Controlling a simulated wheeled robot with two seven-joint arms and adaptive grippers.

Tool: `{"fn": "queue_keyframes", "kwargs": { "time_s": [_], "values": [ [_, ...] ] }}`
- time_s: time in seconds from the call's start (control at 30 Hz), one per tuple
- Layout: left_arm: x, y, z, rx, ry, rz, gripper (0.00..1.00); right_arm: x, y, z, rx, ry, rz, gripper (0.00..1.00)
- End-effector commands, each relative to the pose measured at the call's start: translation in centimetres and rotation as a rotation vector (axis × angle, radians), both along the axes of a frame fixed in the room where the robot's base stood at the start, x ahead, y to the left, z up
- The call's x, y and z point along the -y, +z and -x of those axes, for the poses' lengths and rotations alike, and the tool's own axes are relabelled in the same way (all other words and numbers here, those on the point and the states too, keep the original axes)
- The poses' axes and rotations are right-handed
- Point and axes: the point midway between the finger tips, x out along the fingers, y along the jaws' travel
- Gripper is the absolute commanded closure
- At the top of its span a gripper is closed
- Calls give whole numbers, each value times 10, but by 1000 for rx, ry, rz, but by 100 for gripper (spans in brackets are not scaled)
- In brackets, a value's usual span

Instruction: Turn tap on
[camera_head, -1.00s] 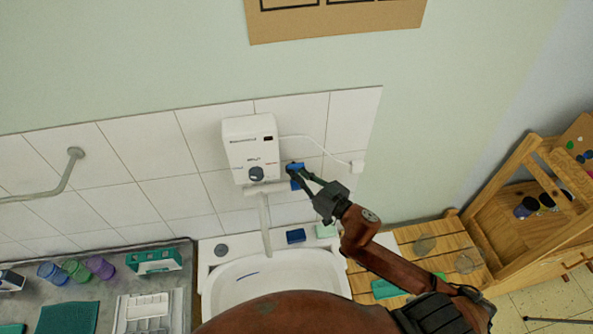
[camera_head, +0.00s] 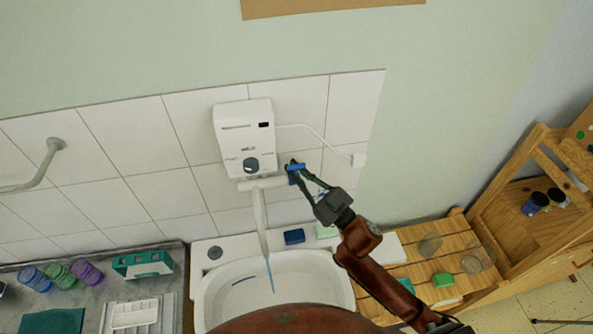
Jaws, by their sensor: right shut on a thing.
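The white water heater (camera_head: 243,138) with a dark round knob hangs on the tiled wall. Below it is the tap (camera_head: 258,210), a pale horizontal body with a long spout reaching down over the white sink (camera_head: 318,292). A thin blue streak, which looks like running water, drops from the spout's end into the basin. My right gripper (camera_head: 296,173) is shut on the blue tap handle (camera_head: 293,179) at the right end of the tap body. Its fingers partly hide the handle. My left gripper is not in view.
A blue block (camera_head: 294,236) and a pale green one (camera_head: 327,231) lie on the sink's back ledge. Coloured cups (camera_head: 58,275) stand on the grey counter at left. A wooden slatted bench (camera_head: 428,258) is at right.

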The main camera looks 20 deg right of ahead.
Motion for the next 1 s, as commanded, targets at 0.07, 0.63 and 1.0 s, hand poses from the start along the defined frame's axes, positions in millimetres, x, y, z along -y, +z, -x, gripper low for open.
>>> {"fn": "queue_keyframes", "kwargs": {
  "time_s": [0.07, 0.63, 1.0],
  "values": [
    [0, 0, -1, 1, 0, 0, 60, 0, 1, 0, 1, 0, 0, 100],
    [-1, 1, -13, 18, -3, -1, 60, 1, 0, 1, 0, -1, 0, 74],
    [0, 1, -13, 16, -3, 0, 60, 25, -15, 40, -5, -3, 0, 74]
  ]
}}
